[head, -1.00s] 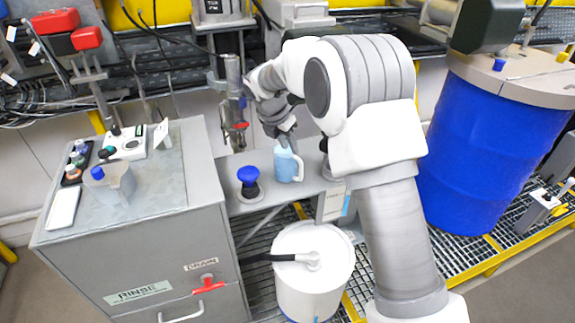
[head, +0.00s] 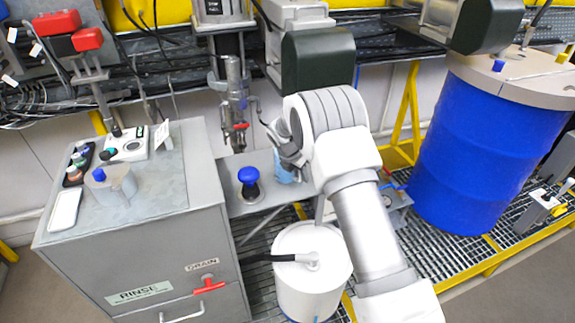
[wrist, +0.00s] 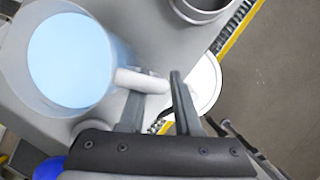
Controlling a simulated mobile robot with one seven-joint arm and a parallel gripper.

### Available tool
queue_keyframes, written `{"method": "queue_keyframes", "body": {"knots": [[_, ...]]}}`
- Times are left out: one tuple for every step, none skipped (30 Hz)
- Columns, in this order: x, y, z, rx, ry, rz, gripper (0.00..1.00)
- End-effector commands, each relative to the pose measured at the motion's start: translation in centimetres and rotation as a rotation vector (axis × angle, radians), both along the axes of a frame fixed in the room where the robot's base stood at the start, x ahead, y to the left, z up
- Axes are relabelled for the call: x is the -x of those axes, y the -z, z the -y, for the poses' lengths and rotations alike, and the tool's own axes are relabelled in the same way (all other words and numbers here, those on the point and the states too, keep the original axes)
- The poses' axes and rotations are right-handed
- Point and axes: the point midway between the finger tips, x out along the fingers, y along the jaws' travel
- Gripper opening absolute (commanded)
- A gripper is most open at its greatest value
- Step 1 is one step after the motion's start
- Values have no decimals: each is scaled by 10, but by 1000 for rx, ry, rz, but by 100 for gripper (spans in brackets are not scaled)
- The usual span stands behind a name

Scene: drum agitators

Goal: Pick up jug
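The jug (head: 283,170) holds light blue liquid and stands upright on the grey shelf beside the rinse cabinet. My arm partly covers it in the head view. In the wrist view the jug (wrist: 75,60) is at upper left, seen from above, with its pale handle (wrist: 143,79) pointing right. My gripper (wrist: 155,90) is at this handle, with its two fingers apart. The handle's outer end reaches the right finger, and the left finger's tip is just below the handle. I cannot tell whether either finger touches it. In the head view my gripper is mostly hidden by my arm.
A blue-knobbed item (head: 249,184) stands left of the jug. A white lidded bucket (head: 312,270) is below the shelf. A blue drum (head: 480,150) stands right. A metal stirrer (head: 236,90) hangs behind the shelf.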

Motion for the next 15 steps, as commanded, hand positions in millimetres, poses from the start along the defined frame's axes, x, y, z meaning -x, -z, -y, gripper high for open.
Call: {"method": "queue_keyframes", "body": {"knots": [[-2, 4, 2, 1, 0, -1, 32], [-2, 6, 2, 1, 0, -1, 32], [-3, 8, 2, 1, 0, 1, 32], [-3, 9, 3, 0, 0, 1, 32], [-4, 9, 3, 0, 0, 1, 32], [-4, 9, 3, 0, 0, 1, 32], [-4, 9, 3, 0, 0, 1, 32], [-4, 9, 3, 0, 0, 1, 32], [-4, 9, 3, 0, 0, 1, 32], [-4, 9, 3, 0, 0, 1, 32], [-4, 9, 3, 0, 0, 1, 30], [-4, 9, 3, 0, 0, 1, 23], [-4, 9, 3, 0, 0, 1, 18], [-4, 9, 3, 0, 0, 1, 12], [-4, 9, 3, 0, 0, 1, 5]]}}
